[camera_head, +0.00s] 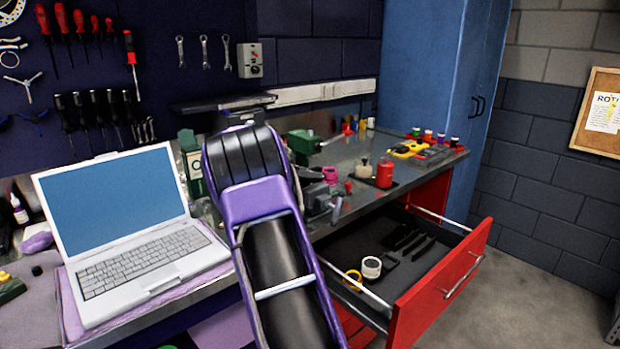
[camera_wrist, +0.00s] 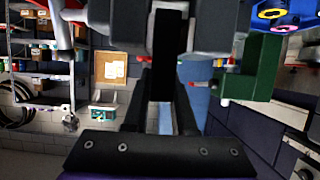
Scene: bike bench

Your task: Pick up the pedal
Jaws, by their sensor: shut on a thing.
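My gripper (camera_wrist: 166,60) fills the middle of the wrist view, with dark fingers on either side and a black bolted bar below. Its jaws are shut on a dark piece between them, which I take to be the pedal; its outline blends into the dark fingers. In the head view my purple arm covers the centre. Dark grey parts show just right of it, above the bench, and I cannot tell there which are gripper and which are pedal.
The bench (camera_head: 364,195) carries a green vise (camera_head: 303,143), a red bottle (camera_head: 385,173) and several small items. An open red drawer (camera_head: 440,287) juts out at the right. A laptop (camera_head: 120,230) stands at the left.

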